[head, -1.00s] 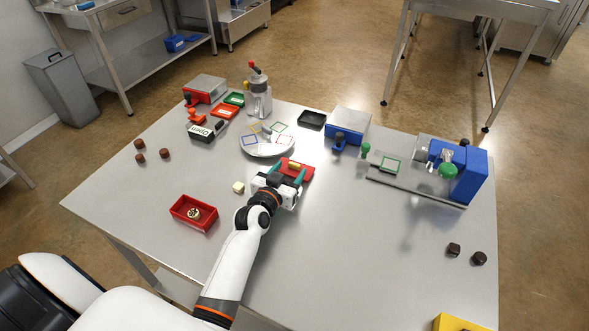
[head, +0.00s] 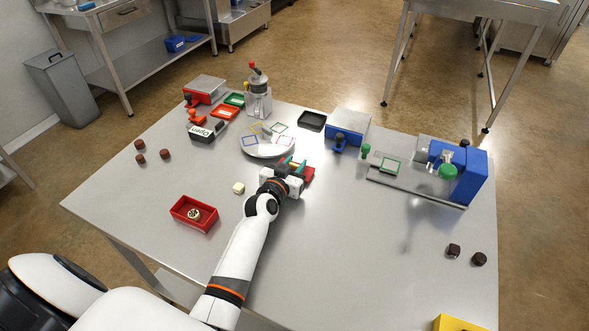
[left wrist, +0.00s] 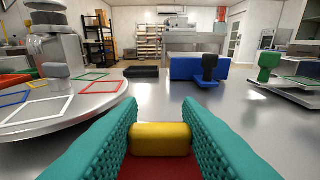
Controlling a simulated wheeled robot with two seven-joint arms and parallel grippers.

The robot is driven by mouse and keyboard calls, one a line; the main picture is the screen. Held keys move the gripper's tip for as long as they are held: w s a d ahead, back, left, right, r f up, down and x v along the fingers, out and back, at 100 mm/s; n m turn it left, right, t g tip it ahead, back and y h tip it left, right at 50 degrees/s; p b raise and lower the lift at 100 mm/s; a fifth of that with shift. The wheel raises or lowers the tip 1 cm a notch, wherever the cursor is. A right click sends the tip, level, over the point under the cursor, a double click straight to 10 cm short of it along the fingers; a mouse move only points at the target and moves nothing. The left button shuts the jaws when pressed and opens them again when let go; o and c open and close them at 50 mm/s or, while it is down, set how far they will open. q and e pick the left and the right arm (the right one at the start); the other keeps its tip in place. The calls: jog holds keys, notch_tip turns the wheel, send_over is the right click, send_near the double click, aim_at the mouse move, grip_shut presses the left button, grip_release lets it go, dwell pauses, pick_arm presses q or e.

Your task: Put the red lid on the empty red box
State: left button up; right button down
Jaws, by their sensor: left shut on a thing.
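The red lid (head: 309,174) is at the middle of the table, mostly hidden behind my left gripper (head: 292,163). In the left wrist view its yellow handle (left wrist: 160,138) sits between the two teal fingers, with the red lid top (left wrist: 160,168) below. My left gripper is shut on this handle. I cannot tell whether the lid is clear of the table. The open red box (head: 180,217) stands on the table to the left and nearer. My right gripper is not in view.
A pale cube (head: 239,188) lies between the box and my gripper. The round plate (head: 266,150) with coloured square outlines is just behind. Dark brown pieces (head: 165,154) lie at the left. A blue-fronted block (head: 345,133) stands behind right.

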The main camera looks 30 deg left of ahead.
aim_at(295, 165)
pick_arm(q)
notch_tip(295, 165, up, 10)
jog(key=shift+s+f+p, duration=0.1)
jog(key=shift+p, duration=0.65)
jog(key=s+d+r, duration=0.1)
jog(key=s+d, duration=0.4)
jog(key=s, duration=0.7)
jog(key=s+d+r, duration=0.1)
jog(key=s+d, duration=0.5)
jog(key=s, duration=0.6)
jog(key=shift+m+h, duration=0.3)
jog(key=shift+h, duration=0.1)
